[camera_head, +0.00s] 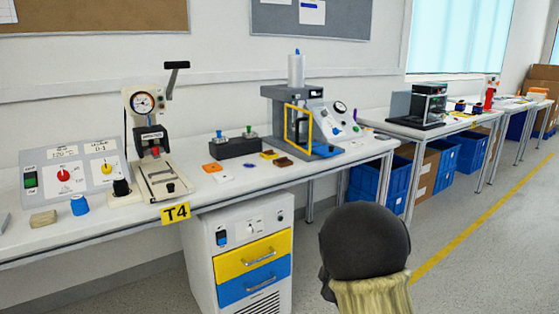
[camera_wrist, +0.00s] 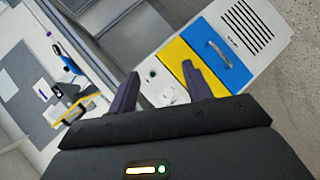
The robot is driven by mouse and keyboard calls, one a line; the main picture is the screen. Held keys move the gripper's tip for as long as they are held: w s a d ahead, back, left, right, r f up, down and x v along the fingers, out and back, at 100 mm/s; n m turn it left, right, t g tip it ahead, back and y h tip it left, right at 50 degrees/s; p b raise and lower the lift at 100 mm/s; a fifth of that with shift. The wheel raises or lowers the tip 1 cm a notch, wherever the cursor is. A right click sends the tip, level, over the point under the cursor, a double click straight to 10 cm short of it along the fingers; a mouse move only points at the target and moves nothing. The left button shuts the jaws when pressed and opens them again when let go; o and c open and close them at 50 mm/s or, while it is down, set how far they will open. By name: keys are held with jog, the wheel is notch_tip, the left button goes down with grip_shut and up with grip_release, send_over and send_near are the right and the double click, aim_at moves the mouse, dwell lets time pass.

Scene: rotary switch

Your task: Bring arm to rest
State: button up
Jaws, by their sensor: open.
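My gripper (camera_wrist: 160,70) shows in the wrist view with its two dark fingers spread apart and nothing between them. Past the fingers is the white cabinet (camera_wrist: 262,30) with a yellow and a blue drawer front, with grey floor to its right. In the head view my gripper's fingers cannot be made out. A grey control panel (camera_head: 90,191) stands at the left end of the bench. It carries a red rotary knob (camera_head: 64,175) and a yellow rotary knob (camera_head: 105,170), both well away from my gripper.
The white bench (camera_head: 235,193) runs along the wall with a gauge press (camera_head: 150,135), a grey machine with a yellow frame (camera_head: 288,97) and small parts on it. The cabinet (camera_head: 205,270) stands below. Blue bins (camera_head: 470,150) sit under the farther table. The floor at right is clear.

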jog(key=s+d+r+m+g+p, duration=0.15)
jog(key=s+m+g, duration=0.45)
jog(key=s, duration=0.8)
jog(key=s+r+m+g+p, duration=0.35)
jog(key=s+m, duration=0.45)
jog(key=s, duration=0.6)
notch_tip(320, 180, up, 37)
jog(key=p, duration=3.7)
jog(key=shift+a+m+g+h, duration=0.15)
jog(key=shift+m+g+h, duration=0.15)
jog(key=shift+g, duration=0.05)
